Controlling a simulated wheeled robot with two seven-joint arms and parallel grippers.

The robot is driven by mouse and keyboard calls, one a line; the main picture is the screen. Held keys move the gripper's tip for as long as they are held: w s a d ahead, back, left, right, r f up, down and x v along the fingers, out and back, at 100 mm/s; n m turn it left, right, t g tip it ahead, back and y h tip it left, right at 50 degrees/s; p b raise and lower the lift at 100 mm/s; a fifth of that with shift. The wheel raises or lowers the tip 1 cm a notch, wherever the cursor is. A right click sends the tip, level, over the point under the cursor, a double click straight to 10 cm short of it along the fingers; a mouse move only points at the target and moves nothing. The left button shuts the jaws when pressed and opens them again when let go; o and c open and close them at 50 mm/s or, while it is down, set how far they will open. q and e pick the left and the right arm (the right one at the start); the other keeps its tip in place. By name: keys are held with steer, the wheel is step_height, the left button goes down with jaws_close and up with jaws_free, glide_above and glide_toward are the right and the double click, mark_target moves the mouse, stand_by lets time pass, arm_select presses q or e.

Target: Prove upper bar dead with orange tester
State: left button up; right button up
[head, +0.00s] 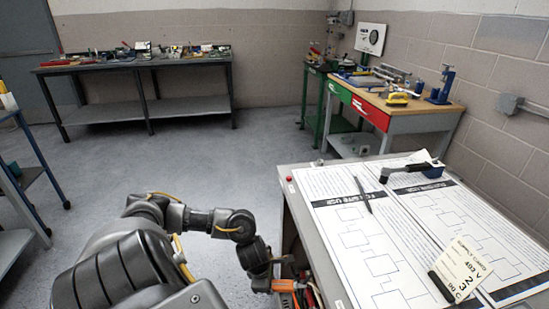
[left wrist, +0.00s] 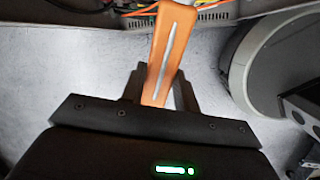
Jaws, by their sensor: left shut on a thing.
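The orange tester (left wrist: 172,45) is between the fingers of my left gripper (left wrist: 160,92) in the left wrist view, and the gripper is shut on it. It points away from the gripper toward wires at the top edge. In the head view my left gripper (head: 277,284) is low in the middle, beside the front of a grey cabinet (head: 298,232), with a little of the orange tester (head: 284,286) showing. I cannot make out the upper bar in either view. My right gripper is not in view.
Printed sheets (head: 345,235) lie on the cabinet top with a pen (head: 363,194), a black-handled tool (head: 412,170) and a number tag (head: 461,268). Coloured wires (head: 309,294) show at the cabinet's front. Workbenches (head: 145,68) stand at the back; the floor between is clear.

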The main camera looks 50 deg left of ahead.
mark_target(286, 280)
arm_select(q)
steer(key=shift+w+d+f+p, duration=0.1)
steer(key=shift+w+d+p, duration=0.35)
steer(key=shift+w, duration=0.35)
steer(key=shift+w+d+f+p, duration=0.2)
steer(key=shift+w+d, duration=0.3)
steer(key=shift+w, duration=0.3)
steer(key=shift+w+d+f+p, duration=0.1)
steer(key=shift+w+d+p, duration=0.35)
steer(key=shift+w, duration=0.35)
steer(key=shift+w+d, duration=0.3)
steer(key=shift+w, duration=0.25)
steer(key=shift+w+d, duration=0.3)
steer(key=shift+w, duration=0.2)
steer(key=shift+w+d, duration=0.25)
steer(key=shift+w, duration=0.3)
